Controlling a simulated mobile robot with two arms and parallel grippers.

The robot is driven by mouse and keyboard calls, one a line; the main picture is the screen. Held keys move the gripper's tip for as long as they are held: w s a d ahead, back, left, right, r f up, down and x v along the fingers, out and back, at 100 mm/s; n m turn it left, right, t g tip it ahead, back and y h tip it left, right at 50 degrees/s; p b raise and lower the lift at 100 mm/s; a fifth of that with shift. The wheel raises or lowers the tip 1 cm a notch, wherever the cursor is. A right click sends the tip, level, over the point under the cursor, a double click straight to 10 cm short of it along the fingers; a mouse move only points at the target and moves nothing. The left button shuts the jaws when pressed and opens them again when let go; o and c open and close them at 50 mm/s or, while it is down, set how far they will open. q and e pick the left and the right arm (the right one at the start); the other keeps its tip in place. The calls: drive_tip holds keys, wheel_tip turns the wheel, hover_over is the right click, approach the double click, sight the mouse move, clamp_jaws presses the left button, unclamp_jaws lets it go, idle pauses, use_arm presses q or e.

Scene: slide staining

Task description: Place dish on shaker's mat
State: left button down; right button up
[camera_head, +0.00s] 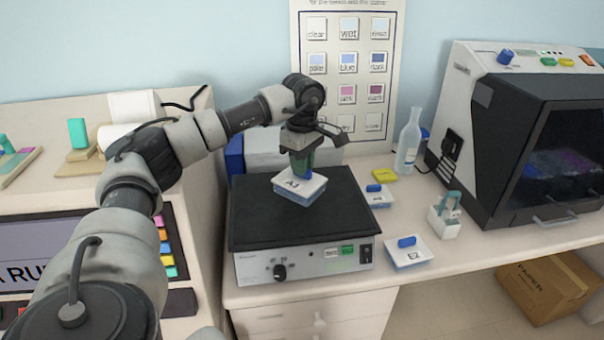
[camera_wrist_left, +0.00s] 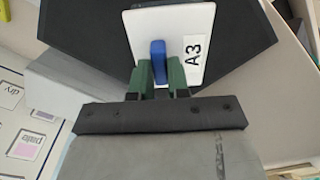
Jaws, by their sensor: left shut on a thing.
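A dish with a white lid marked A3 (camera_head: 288,185) and a blue knob is at the middle of the shaker's black mat (camera_head: 260,225). My left gripper (camera_head: 302,168) points down and is shut on the dish's blue knob. In the left wrist view the green fingers (camera_wrist_left: 160,78) pinch the blue knob (camera_wrist_left: 158,62) of the lid (camera_wrist_left: 200,20), with the black mat (camera_wrist_left: 85,35) behind. I cannot tell whether the dish touches the mat or hovers just above it. My right gripper is not in view.
A dish marked E2 (camera_head: 408,252) and another blue-knobbed dish (camera_head: 377,196) stand right of the shaker (camera_head: 310,262). A yellow piece (camera_head: 384,175), a clear bottle (camera_head: 408,140), a white holder (camera_head: 443,220) and a large dark-fronted machine (camera_head: 550,150) are further right.

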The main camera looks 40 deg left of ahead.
sight(302, 178)
use_arm(q)
wheel_tip(302, 178, down, 3)
drive_tip(key=shift+f+p, duration=0.15)
drive_tip(key=shift+p, duration=0.5)
drive_tip(key=shift+f, duration=0.4)
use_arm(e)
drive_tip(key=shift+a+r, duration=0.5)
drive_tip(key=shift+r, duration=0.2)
use_arm(q)
drive_tip(key=shift+f, duration=0.1)
drive_tip(key=c, duration=1.1)
unclamp_jaws()
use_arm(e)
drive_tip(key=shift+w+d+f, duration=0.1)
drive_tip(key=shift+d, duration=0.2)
